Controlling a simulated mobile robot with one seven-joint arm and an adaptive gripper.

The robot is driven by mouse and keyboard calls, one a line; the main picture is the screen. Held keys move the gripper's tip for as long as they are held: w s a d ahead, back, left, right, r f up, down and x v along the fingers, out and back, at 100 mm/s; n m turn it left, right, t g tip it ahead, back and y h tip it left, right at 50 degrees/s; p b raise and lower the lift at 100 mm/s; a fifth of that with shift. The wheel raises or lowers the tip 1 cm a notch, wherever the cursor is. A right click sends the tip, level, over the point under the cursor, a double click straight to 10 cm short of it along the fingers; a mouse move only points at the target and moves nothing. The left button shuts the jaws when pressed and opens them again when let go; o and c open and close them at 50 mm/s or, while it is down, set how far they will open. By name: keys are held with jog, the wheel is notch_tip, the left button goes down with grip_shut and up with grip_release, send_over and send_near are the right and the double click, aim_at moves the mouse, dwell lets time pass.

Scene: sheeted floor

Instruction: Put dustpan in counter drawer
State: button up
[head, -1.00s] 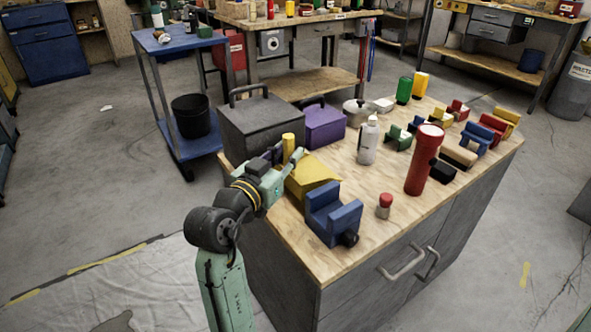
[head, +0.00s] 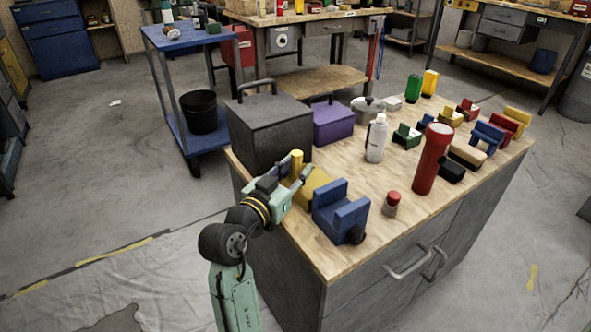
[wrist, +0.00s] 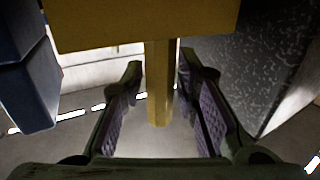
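The yellow dustpan (head: 318,179) is on the left end of the wooden counter top, between the dark grey toolbox and the blue vise. Its yellow handle (wrist: 160,85) shows in the wrist view, with the wide pan above it. My gripper (wrist: 161,72) is open, with one finger on each side of the handle and gaps between. In the head view my gripper (head: 297,173) is at the dustpan, hiding part of it. The counter's grey front has drawer or door panels with metal handles (head: 408,264); they look shut.
The dark grey toolbox (head: 268,130) is close behind my gripper and the blue vise (head: 340,210) close in front. A purple box (head: 333,123), white bottle (head: 376,138), red flashlight (head: 432,160) and red-capped jar (head: 391,204) also stand on the counter. The floor before the counter is clear.

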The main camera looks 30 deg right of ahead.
jog(key=shift+o, duration=1)
jog(key=shift+r, duration=0.1)
jog(key=shift+r+p, duration=0.25)
jog(key=shift+p, duration=0.1)
jog(key=b+v, duration=0.2)
jog(key=v, duration=1)
jog(key=shift+f+b, duration=0.2)
jog(key=shift+b, duration=0.1)
